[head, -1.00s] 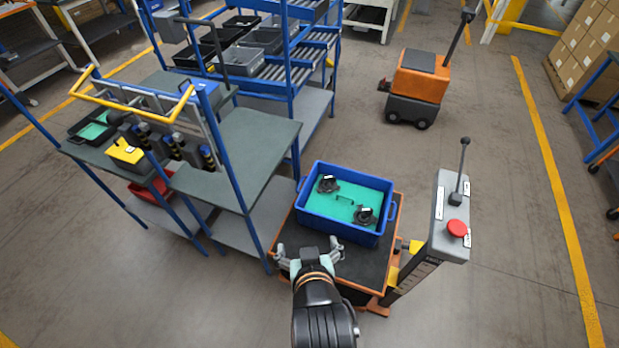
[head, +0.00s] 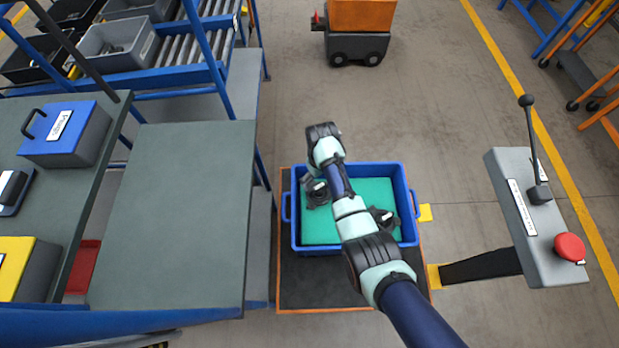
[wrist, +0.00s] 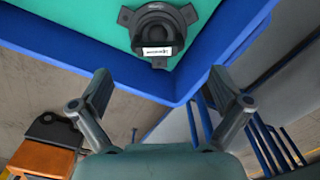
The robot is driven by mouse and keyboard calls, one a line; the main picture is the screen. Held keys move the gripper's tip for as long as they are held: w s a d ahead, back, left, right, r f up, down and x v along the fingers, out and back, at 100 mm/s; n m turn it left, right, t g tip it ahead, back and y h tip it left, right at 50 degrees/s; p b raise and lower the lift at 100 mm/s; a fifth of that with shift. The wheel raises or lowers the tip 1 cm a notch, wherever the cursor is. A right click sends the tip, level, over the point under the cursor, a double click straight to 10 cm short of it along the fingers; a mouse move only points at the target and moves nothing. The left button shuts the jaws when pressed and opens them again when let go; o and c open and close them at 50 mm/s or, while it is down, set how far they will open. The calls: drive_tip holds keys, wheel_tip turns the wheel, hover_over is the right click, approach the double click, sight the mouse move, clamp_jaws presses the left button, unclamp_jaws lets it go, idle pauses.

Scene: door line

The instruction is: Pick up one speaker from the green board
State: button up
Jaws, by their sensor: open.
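The green board (head: 318,229) lies in the blue crate (head: 323,250); it also shows in the wrist view (wrist: 85,18). One black speaker (head: 317,194) sits toward the board's back left, partly hidden by my arm. A second black speaker (head: 385,218) sits at the right. In the wrist view, one speaker (wrist: 157,32) with a white label lies near a crate corner, beyond my fingertips. My gripper (wrist: 160,108) is open and empty, its two fingers apart on either side of that corner. In the head view my arm reaches over the crate and hides the fingers.
The crate stands on a dark cart top (head: 312,282) with orange edges. A grey control box (head: 532,215) with a red button stands at right. A grey-topped bench (head: 180,220) is close on the left. An orange and grey cart (head: 358,45) stands behind; floor between is clear.

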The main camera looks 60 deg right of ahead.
sight(319, 186)
wheel_tip(319, 186, down, 7)
drive_tip(key=b, duration=0.3)
drive_tip(key=shift+s+d+f+b, duration=0.1)
drive_tip(key=shift+s+d+b, duration=0.05)
drive_tip(key=shift+b, duration=0.25)
drive_tip(key=shift+c, duration=0.8)
drive_tip(key=c, duration=1.5)
drive_tip(key=shift+c, duration=0.2)
drive_tip(key=shift+r, duration=0.25)
wheel_tip(319, 186, up, 20)
drive_tip(key=p, duration=0.8)
drive_tip(key=shift+p, duration=0.35)
